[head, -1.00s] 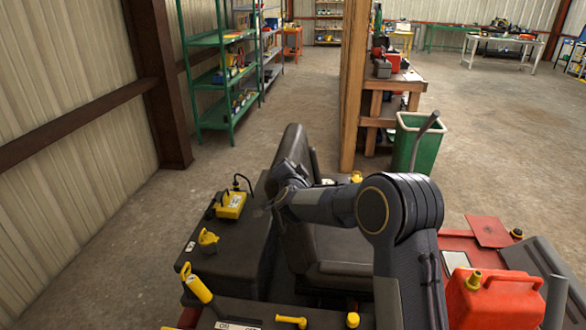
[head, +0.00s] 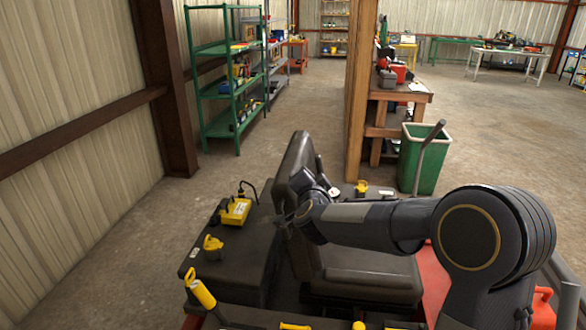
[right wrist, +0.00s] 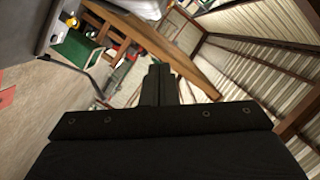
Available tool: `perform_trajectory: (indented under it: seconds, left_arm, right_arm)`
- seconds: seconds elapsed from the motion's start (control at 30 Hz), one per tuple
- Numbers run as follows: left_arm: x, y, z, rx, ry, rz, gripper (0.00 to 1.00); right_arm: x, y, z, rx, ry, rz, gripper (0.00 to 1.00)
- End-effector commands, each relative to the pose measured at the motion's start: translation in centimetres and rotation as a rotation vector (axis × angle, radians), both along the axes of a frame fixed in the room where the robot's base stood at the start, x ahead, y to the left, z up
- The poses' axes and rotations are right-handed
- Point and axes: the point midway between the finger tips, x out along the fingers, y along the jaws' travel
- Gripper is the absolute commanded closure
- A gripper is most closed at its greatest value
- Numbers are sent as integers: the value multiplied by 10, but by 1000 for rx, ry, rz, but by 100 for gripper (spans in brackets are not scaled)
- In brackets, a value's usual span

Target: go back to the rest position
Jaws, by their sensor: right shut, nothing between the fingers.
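My right arm comes in from the right in the head view and reaches left across a black seat (head: 360,278). My right gripper (head: 284,218) is beside the seat's backrest (head: 296,170), small and dark against it. In the right wrist view the two dark fingers of this gripper (right wrist: 160,84) are together, with nothing between them. My left gripper is in neither view.
Left of the seat is a black console (head: 215,275) with a yellow box (head: 235,211), a yellow cap (head: 212,245) and a yellow-handled lever (head: 201,293). A red can (head: 543,308) is partly hidden behind my arm. A green bin (head: 420,165) stands beyond.

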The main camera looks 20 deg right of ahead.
Motion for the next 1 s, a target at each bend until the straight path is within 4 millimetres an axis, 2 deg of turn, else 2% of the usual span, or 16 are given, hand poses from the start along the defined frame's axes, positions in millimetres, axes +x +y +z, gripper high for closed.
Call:
perform_trajectory:
  seconds: [0.17,0.27,0.37,0.47,0.57,0.6,0.7,0.83,0.9,1.0]
  left_arm:
    - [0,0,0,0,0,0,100]
    - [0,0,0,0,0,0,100]
    - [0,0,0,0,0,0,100]
    - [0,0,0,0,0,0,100]
    - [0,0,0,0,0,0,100]
    - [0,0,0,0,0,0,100]
    - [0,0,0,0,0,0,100]
    - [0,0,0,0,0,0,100]
    - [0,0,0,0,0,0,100]
    - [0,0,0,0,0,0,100]
  right_arm:
    - [-9,-1,5,6,10,31,100]
    - [-31,-1,14,15,49,127,100]
    - [-76,5,21,10,121,287,100]
    - [-138,17,16,-22,225,462,100]
    - [-209,27,-2,-78,352,616,100]
    - [-238,31,-13,-102,409,668,100]
    - [-302,36,-40,-161,546,767,100]
    - [-364,37,-73,-216,700,838,100]
    - [-386,37,-85,-234,761,858,100]
    - [-404,36,-95,-248,813,873,100]
